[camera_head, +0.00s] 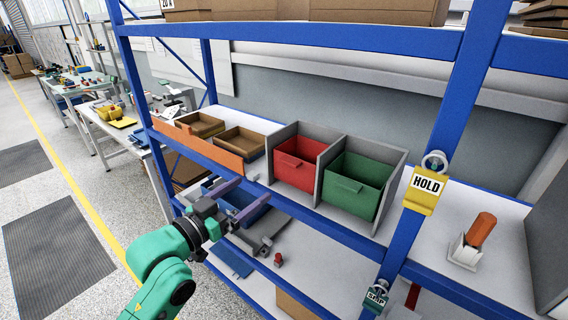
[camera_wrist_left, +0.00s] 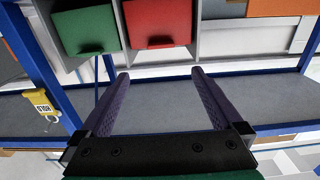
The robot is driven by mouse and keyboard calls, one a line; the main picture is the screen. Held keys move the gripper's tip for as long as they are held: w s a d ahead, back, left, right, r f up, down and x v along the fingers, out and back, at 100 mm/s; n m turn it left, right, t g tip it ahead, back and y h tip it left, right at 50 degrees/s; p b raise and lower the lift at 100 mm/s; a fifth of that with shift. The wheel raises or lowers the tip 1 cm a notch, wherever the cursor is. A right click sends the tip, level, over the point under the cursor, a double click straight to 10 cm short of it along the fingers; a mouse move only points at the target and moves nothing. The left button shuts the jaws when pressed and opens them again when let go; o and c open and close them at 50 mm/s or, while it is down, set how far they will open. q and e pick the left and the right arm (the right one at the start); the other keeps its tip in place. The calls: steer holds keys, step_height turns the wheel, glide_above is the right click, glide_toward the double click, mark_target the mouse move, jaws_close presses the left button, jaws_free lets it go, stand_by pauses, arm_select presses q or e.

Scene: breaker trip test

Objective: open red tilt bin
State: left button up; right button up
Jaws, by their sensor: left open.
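The red tilt bin (camera_head: 300,160) sits in the left compartment of a grey housing (camera_head: 322,133) on the blue rack's middle shelf. Its front has a small handle lip, and its inside shows from above. It also shows in the left wrist view (camera_wrist_left: 157,22), where the picture is upside down, with its lip (camera_wrist_left: 158,42) facing the fingers. My left gripper (camera_head: 256,190) is open and empty, in front of the shelf, below and left of the red bin. In the left wrist view my purple fingers (camera_wrist_left: 160,73) are spread, apart from the bin. My right gripper is not in view.
A green bin (camera_head: 355,185) stands right of the red one. Cardboard trays (camera_head: 240,142) and an orange strip (camera_head: 197,143) are to the left. A rack post with a yellow HOLD tag (camera_head: 424,190) stands right. A blue bin (camera_head: 240,200) is on the lower shelf, near my left gripper.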

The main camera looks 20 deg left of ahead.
mark_target(287, 163)
arm_select(q)
steer(key=b+x, duration=0.1)
steer(key=x, duration=1.3)
steer(key=shift+w+a+b, duration=0.1)
steer(key=shift+a+b, duration=0.05)
steer(key=shift+b, duration=0.25)
steer(key=shift+c, duration=0.9)
jaws_close()
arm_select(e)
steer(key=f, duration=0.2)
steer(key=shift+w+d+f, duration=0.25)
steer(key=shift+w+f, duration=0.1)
